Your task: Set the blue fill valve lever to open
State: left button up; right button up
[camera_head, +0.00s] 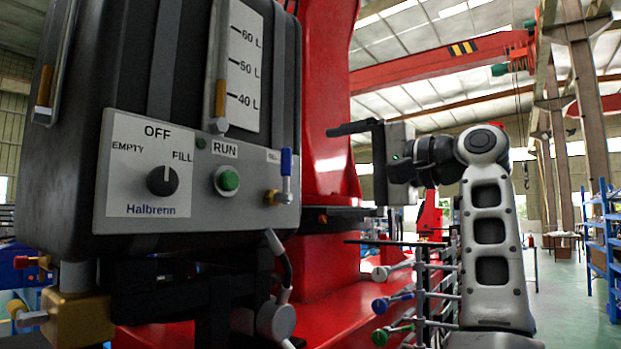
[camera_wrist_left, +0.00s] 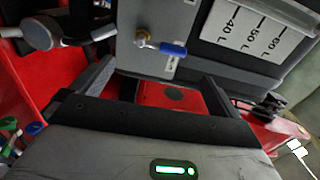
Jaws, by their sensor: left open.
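The blue fill valve lever (camera_head: 286,161) is on the right of the grey control unit's front. Its blue handle stands upright above a brass valve body (camera_head: 272,197). In the left wrist view the lever (camera_wrist_left: 174,49) shows just beyond the fingers, its handle pointing right in that picture, near the brass fitting (camera_wrist_left: 143,39). My left gripper (camera_head: 333,172) is open and empty, to the right of the lever and apart from it. Its two spread fingers also show in the left wrist view (camera_wrist_left: 158,70). My right gripper is not in view.
The control unit (camera_head: 200,135) has a mode dial (camera_head: 162,181), a green RUN button (camera_head: 228,179) and a litre scale (camera_head: 242,65). A red crane column (camera_head: 325,80) stands behind. A rack of coloured handles (camera_head: 400,300) is below my gripper. A hose (camera_head: 280,262) hangs below the unit.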

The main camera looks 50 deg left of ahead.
pick_arm(q)
jog(key=v, duration=0.5)
jog(key=shift+d, duration=0.25)
dwell(0.3)
